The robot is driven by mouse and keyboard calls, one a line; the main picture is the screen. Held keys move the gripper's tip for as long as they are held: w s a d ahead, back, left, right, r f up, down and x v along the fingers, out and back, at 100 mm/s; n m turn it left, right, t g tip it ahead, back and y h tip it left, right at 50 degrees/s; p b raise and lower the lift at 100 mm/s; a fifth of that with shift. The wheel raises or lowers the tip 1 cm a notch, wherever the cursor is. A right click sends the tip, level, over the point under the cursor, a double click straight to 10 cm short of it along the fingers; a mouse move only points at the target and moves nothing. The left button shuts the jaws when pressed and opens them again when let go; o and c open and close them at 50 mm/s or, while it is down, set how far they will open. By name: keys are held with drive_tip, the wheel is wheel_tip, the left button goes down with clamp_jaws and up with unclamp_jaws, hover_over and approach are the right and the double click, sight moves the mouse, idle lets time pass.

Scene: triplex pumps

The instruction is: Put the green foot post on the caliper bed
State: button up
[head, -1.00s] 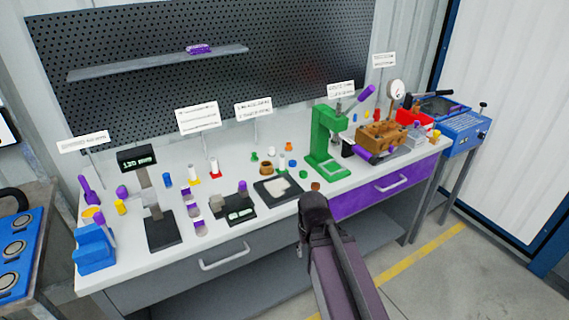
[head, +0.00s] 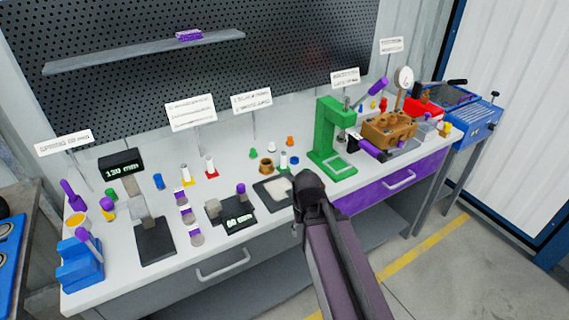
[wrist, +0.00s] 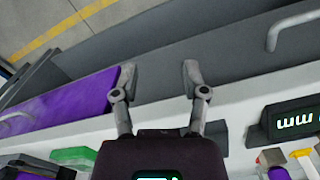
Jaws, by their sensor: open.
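The green foot post (head: 283,160) is a small pale upright post with a green base, standing on the bench behind the black tray in the head view. The caliper bed, which I take to be the low black device with a lit mm display (head: 232,216), lies left of that tray. Its display also shows at the right of the wrist view (wrist: 295,122). My gripper (wrist: 159,72) is open and empty over the bench's front edge, its two fingers apart. In the head view my wrist hides the fingers. I cannot make out the post in the wrist view.
Posts with yellow (head: 186,175) and red feet (head: 210,167) stand behind the caliper. A green press (head: 328,140) stands to the right, a height gauge (head: 152,225) to the left. The black tray (head: 262,193) and a brown ring (head: 266,165) lie near the green foot post.

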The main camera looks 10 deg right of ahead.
drive_tip(key=shift+o, duration=0.2)
drive_tip(key=shift+a, duration=0.25)
drive_tip(key=shift+o, duration=1)
drive_tip(key=shift+a, duration=0.1)
wheel_tip(320, 180, up, 19)
drive_tip(key=m+p, duration=0.7)
drive_tip(key=p, duration=1.2)
hover_over(284, 153)
drive_tip(key=shift+f, duration=0.15)
drive_tip(key=shift+f+b, duration=0.15)
drive_tip(key=shift+b, duration=0.15)
wheel_tip(284, 153, down, 8)
drive_tip(key=b, duration=0.8)
drive_tip(key=shift+f, duration=0.2)
drive_tip(key=shift+f+b, duration=0.1)
drive_tip(key=shift+b, duration=0.2)
drive_tip(key=shift+f+b, duration=2.5)
